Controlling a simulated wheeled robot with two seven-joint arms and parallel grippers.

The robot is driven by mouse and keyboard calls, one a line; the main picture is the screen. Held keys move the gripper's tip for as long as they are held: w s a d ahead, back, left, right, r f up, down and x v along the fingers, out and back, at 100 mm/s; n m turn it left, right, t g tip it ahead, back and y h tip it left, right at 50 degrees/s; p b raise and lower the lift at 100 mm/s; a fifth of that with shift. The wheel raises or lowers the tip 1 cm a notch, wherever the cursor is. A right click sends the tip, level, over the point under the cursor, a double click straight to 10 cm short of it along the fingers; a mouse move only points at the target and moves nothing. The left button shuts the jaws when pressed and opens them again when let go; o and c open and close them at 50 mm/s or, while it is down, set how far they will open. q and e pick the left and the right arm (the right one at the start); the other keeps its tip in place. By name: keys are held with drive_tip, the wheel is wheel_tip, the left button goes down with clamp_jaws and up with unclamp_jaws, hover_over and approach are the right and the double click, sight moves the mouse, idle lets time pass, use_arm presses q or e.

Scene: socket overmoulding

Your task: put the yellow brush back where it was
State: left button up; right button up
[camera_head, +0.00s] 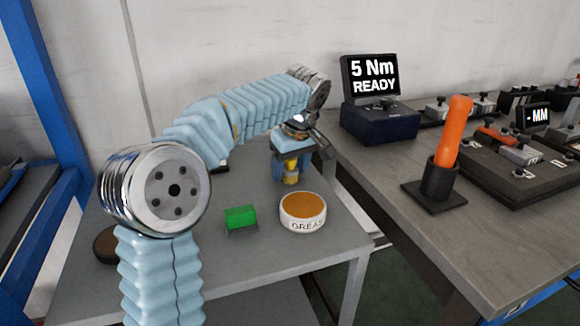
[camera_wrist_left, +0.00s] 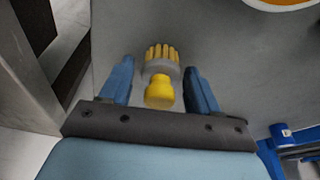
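The yellow brush (camera_head: 291,170) is beneath my left gripper (camera_head: 290,163) on the grey table in the head view, behind the grease tin. In the left wrist view the brush (camera_wrist_left: 160,92) shows a yellow handle, a grey band and yellow bristles. It lies between the two blue fingers of my left gripper (camera_wrist_left: 158,88), with a visible gap on each side. The fingers are open around it, apart from it. I cannot tell whether the brush touches the table. My right gripper is not in view.
The grease tin (camera_head: 303,212) and a green block (camera_head: 240,217) stand on the grey table (camera_head: 265,258). A dark round thing (camera_head: 106,245) is partly hidden by my left arm. The neighbouring bench holds a display (camera_head: 371,77) reading "5 Nm READY" and an orange handle (camera_head: 454,130) in a black holder.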

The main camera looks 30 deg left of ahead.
use_arm(q)
drive_tip(key=shift+r, duration=0.25)
drive_tip(key=p+v, duration=0.2)
drive_tip(key=v, duration=1)
drive_tip(key=shift+p, duration=0.35)
